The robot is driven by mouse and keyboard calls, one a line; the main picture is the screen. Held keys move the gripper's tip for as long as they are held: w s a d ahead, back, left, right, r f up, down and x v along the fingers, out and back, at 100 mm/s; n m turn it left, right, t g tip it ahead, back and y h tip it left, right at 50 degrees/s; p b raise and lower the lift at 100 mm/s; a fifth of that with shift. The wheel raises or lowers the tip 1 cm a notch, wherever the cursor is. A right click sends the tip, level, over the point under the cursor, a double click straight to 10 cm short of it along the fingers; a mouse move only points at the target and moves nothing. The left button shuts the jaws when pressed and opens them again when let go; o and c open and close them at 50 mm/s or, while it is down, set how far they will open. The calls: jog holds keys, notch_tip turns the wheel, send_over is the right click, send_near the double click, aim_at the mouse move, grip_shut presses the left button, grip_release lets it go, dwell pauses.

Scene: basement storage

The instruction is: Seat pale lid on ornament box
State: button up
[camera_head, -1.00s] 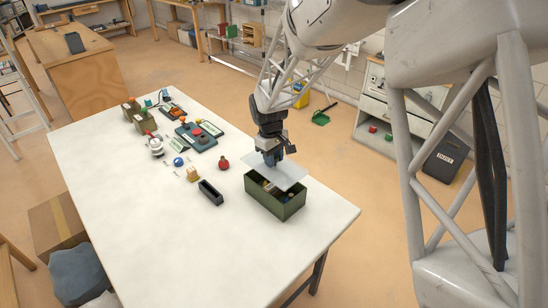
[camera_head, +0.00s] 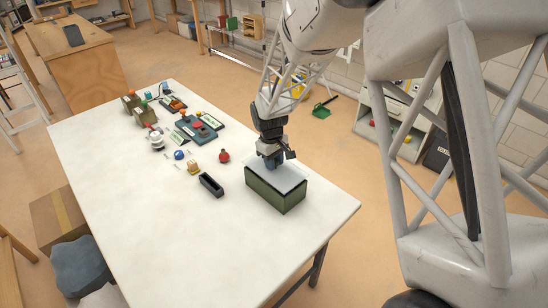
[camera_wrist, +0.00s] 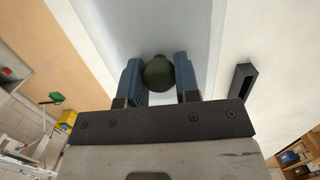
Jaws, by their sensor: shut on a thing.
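The pale lid (camera_head: 291,176) is a flat, light grey plate with a dark green round knob (camera_wrist: 158,72). The ornament box (camera_head: 279,200) is dark green and stands near the right end of the white table. The lid lies over the top of the box and covers its opening. A dark line shows under its front edge, so I cannot tell whether it is fully down. My gripper (camera_head: 270,162) is above the lid. In the wrist view my gripper (camera_wrist: 158,78) has its blue fingers shut on the knob, one on each side.
A narrow black open holder (camera_head: 211,184) stands left of the box. The white table (camera_head: 150,220) is clear at the front.

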jog(key=shift+f, duration=0.5)
jog(key=shift+f, duration=0.6)
dwell(2.2)
jog(key=o, duration=1.5)
jog(key=shift+r, duration=0.15)
jog(key=shift+r, duration=3.3)
jog(key=shift+r, duration=0.15)
